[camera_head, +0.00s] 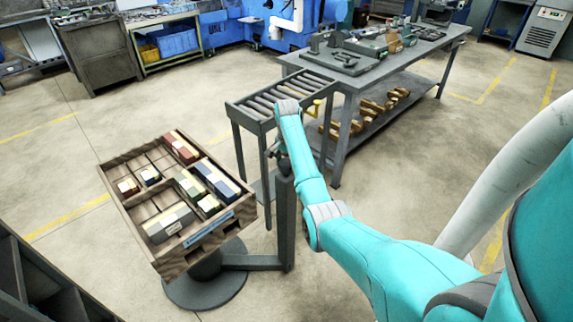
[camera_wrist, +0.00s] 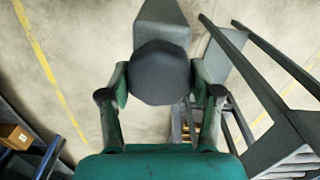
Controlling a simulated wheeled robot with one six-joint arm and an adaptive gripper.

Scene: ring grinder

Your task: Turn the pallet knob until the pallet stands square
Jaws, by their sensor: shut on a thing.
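The pallet (camera_head: 192,256) is a wooden tray with compartments holding several red, green, blue, grey and cream blocks. It lies aslant in the head view, on a round dark base. The pallet knob (camera_wrist: 160,72) is a dark, many-sided knob in the middle of the wrist view. It sits atop the dark post (camera_head: 285,220) right of the pallet. My gripper (camera_head: 277,150) is at the top of this post; in the wrist view its fingers (camera_wrist: 160,86) stand on both sides of the knob, shut on it. In the head view the gripper largely hides the knob.
A roller stand (camera_head: 240,115) is just behind my gripper, close to the arm. A grey workbench (camera_head: 345,80) with tools stands behind it. A dark shelf (camera_head: 30,280) is at the lower left. Floor is clear left of the pallet.

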